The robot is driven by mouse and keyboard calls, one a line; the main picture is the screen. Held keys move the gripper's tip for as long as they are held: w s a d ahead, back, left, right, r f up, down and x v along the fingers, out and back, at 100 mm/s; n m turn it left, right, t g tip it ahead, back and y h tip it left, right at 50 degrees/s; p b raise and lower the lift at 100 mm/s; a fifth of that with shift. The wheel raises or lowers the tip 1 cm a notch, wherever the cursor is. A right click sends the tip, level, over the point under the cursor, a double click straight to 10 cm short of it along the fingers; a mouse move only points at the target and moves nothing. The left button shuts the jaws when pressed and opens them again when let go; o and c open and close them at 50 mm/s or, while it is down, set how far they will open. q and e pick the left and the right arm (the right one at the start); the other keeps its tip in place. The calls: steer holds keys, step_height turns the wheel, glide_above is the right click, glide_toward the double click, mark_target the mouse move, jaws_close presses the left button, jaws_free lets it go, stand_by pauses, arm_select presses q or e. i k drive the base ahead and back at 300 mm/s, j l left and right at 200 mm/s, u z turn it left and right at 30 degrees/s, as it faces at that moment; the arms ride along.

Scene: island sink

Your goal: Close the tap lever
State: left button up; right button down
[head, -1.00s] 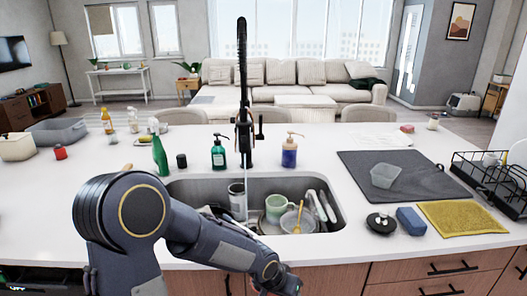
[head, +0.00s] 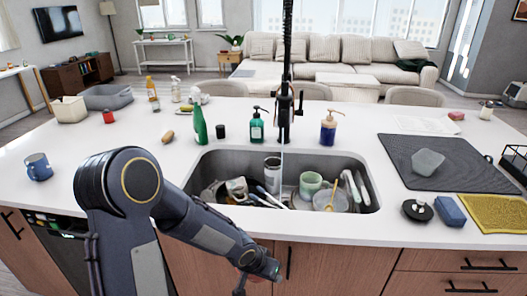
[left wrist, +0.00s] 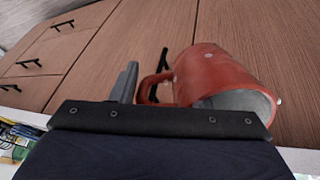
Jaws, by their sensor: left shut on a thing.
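The tall black tap (head: 285,85) stands behind the sink in the head view. Its small lever (head: 299,103) sticks up on the right side of the tap body. A thin pale stream of water (head: 281,165) runs from it into the sink (head: 206,168). My left arm reaches low in front of the island, and its gripper is hardly visible at the bottom of the head view. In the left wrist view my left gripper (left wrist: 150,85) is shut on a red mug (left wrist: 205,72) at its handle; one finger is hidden. The gripper is well away from the tap.
A green soap bottle (head: 257,126) and a blue one (head: 328,128) flank the tap. Drawer fronts (head: 465,268) are below the counter.

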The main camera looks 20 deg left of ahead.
mark_target(300, 111)
steer(key=i+u, duration=0.1)
steer(key=u, duration=0.3)
steer(key=i+l+u, duration=0.1)
steer(key=u, duration=0.3)
steer(key=i+l+u, duration=0.1)
steer(key=u, duration=0.3)
steer(key=l+u, duration=0.25)
steer(key=u, duration=0.15)
steer(key=i, duration=0.05)
